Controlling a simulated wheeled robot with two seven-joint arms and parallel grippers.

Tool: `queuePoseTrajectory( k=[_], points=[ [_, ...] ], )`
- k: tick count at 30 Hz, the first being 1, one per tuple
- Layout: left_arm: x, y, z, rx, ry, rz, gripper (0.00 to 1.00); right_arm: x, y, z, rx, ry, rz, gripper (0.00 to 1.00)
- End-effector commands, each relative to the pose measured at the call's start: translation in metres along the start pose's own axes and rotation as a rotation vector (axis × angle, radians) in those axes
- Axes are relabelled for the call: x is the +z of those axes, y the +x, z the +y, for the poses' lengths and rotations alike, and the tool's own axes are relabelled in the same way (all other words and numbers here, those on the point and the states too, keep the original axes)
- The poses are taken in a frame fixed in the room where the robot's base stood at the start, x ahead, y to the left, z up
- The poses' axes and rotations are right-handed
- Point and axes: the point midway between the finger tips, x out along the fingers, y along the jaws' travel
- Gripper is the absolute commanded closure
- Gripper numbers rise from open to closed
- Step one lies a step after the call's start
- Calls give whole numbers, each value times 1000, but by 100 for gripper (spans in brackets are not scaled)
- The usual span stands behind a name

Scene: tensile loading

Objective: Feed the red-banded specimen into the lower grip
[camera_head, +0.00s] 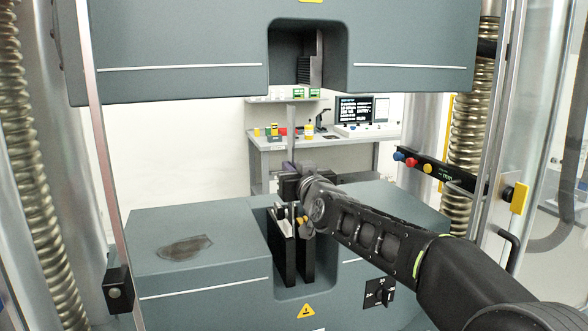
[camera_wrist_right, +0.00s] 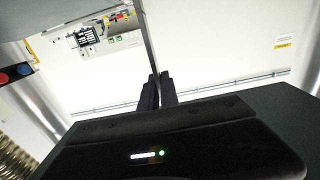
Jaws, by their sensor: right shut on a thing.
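My right gripper (camera_head: 290,182) is shut on a thin grey upright strip, the specimen (camera_head: 291,142), above the machine's lower block. In the right wrist view the strip (camera_wrist_right: 148,40) runs up from between the dark fingertips (camera_wrist_right: 155,92). The lower grip (camera_head: 281,248), with dark upright jaws in a recess of the grey block, lies just below the gripper. I cannot tell whether the strip's lower end is between the jaws. My left gripper is not in view.
The upper crosshead (camera_head: 180,45) spans above, with the upper grip (camera_head: 310,68) in its recess. Metal columns and screws stand at both sides. A dark patch (camera_head: 186,247) lies on the block's left top. A bench with a monitor (camera_head: 355,108) stands behind.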

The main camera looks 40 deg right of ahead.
Motion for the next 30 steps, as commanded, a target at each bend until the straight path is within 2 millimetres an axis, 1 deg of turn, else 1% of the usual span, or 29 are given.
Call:
queuePoseTrajectory(
  k=[1, 2, 12, 18, 24, 30],
  points=[
    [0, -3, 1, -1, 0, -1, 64, -4, 4, 0, 0, 0, 6, 100],
    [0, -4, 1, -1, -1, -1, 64, -4, 6, 0, 1, 0, 6, 100],
    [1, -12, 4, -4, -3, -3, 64, -4, 30, 0, 0, 0, 5, 100],
    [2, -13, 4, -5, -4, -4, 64, -2, 40, -1, 0, -1, 6, 100],
    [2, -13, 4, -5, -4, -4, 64, -1, 45, 0, 0, -1, 6, 100],
    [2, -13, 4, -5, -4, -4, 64, -1, 46, 0, 1, -1, 6, 100]
  ],
)
